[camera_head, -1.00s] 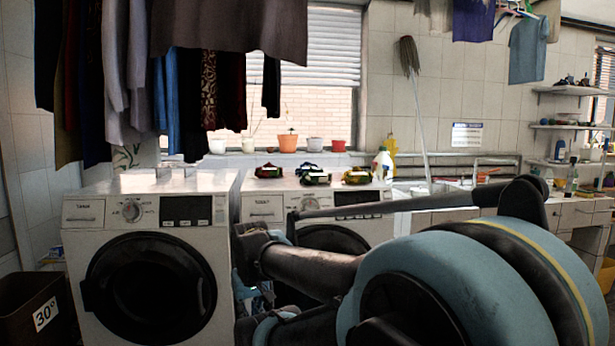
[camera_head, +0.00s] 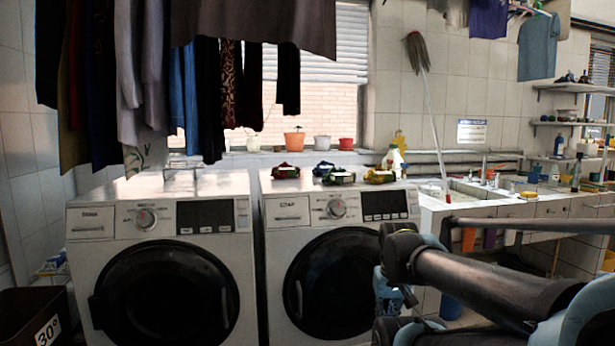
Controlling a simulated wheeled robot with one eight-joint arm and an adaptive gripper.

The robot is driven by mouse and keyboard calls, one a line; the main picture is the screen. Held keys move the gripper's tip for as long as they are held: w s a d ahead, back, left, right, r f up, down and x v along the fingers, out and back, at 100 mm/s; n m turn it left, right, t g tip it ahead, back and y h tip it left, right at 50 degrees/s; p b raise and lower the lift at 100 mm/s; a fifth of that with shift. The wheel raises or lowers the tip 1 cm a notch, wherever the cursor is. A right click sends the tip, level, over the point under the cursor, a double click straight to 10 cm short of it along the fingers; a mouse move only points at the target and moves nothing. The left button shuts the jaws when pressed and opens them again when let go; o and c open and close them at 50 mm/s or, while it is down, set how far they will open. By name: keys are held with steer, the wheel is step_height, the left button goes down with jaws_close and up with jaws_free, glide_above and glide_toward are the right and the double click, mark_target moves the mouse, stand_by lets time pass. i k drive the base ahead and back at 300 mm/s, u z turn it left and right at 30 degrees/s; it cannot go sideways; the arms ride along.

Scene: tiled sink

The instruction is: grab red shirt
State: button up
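Clothes hang in a row at the upper left. Among them a narrow strip of a dark red garment (camera_head: 75,85) shows between an olive one and a dark blue one. A dark reddish patterned garment (camera_head: 228,85) hangs further right, between blue and black ones. I cannot tell which of these is the red shirt, as neighbouring clothes cover most of each. My arm reaches in from the lower right, below and well apart from the clothes. My gripper cannot be made out in this view.
Two white washing machines, left (camera_head: 160,265) and right (camera_head: 340,250), stand below the clothes. Small colourful items (camera_head: 338,178) lie on the right one. A dark bin (camera_head: 30,318) stands at lower left. A tiled sink counter (camera_head: 500,208) and leaning mop (camera_head: 432,120) are at right.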

mark_target(283, 170)
steer(key=z, duration=0.1)
steer(key=i, duration=1)
steer(key=u, duration=0.05)
